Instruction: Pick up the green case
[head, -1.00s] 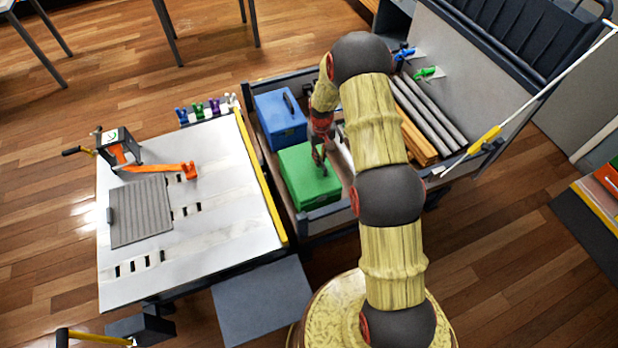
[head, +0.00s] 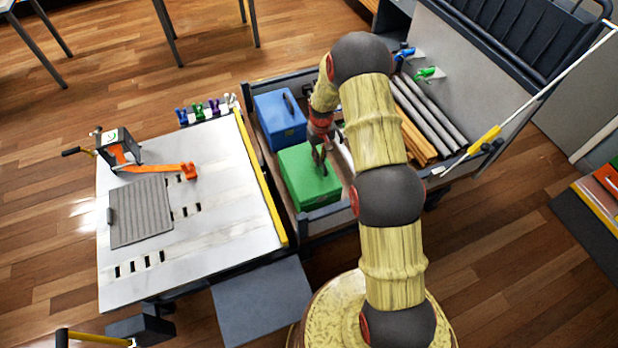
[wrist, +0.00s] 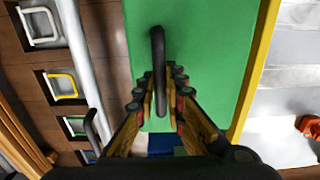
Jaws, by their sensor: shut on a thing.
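The green case (head: 306,178) is a box in the front part of the cart's tray, close to the blue case. Its top and dark handle (wrist: 158,70) show in the wrist view, where the green case (wrist: 205,60) fills the middle. My gripper (head: 319,158) is over the top of the green case, pointing down. In the wrist view my gripper (wrist: 160,95) has its fingers on both sides of the handle, shut on it. From these frames I cannot tell whether the case is clear of the tray floor.
A blue case (head: 280,118) stands behind the green case. Brown bars (head: 417,138) and grey tubes (head: 433,110) lie at the tray's right. A white table (head: 190,240) with a yellow edge strip (head: 262,180) and an orange clamp tool (head: 150,165) is close on the left.

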